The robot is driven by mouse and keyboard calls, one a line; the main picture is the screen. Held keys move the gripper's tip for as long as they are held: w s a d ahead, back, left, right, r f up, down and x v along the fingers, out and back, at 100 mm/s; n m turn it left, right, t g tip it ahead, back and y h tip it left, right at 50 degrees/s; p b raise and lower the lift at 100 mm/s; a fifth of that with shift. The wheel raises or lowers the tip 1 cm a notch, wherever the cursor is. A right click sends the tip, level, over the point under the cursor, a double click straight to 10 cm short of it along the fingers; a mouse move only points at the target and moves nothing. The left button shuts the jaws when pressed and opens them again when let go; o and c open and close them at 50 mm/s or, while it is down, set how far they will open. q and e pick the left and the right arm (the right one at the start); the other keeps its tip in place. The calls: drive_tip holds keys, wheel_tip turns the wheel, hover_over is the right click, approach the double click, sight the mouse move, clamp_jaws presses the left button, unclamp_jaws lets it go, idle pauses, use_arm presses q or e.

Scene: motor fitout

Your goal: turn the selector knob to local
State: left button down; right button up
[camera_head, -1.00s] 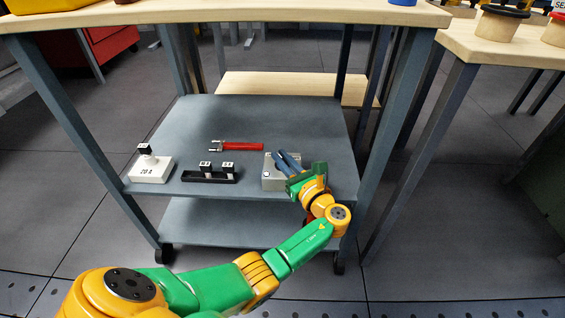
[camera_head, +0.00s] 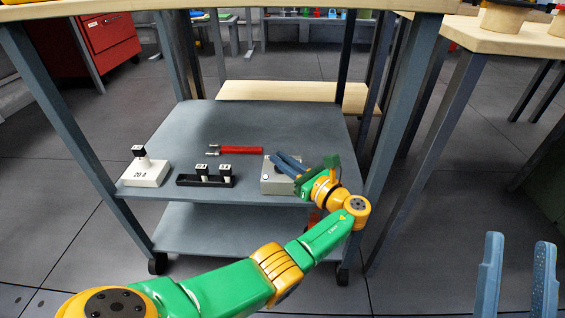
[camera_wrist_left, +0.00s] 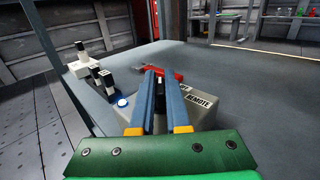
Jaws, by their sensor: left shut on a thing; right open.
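The grey selector box (camera_head: 270,186) sits near the front right of the cart's top shelf. My left gripper (camera_head: 282,158) reaches over it from the right, its two blue fingers close together. In the left wrist view the fingers (camera_wrist_left: 162,75) are on either side of a dark knob (camera_wrist_left: 160,96) on the box (camera_wrist_left: 208,116), shut on it. The knob is mostly hidden, so its pointing direction cannot be told. A "REMOTE" label (camera_wrist_left: 200,102) shows right of the fingers; no "local" label is readable. My right gripper (camera_head: 518,240) is open and empty at the lower right.
A red-handled tool (camera_head: 240,150) lies behind the box. A black rack with black-and-white plugs (camera_head: 205,181) and a white "20 A" block (camera_head: 144,173) stand to the left. Cart legs and a wooden tabletop (camera_head: 230,6) frame the shelf (camera_head: 180,140).

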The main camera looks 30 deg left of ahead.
use_arm(q)
drive_tip(key=shift+r, duration=0.1)
use_arm(e)
drive_tip(key=shift+s+r+t, duration=0.25)
drive_tip(key=shift+r+t, duration=0.05)
use_arm(q)
drive_tip(key=c, duration=0.9)
unclamp_jaws()
drive_tip(key=shift+a, duration=0.1)
drive_tip(key=v, duration=0.3)
drive_tip(key=shift+d, duration=0.25)
drive_tip(key=v, duration=0.3)
drive_tip(key=shift+d, duration=0.35)
use_arm(e)
drive_tip(key=shift+w+f+g+h, duration=0.3)
drive_tip(key=shift+w+f+g, duration=0.35)
drive_tip(key=shift+f, duration=0.25)
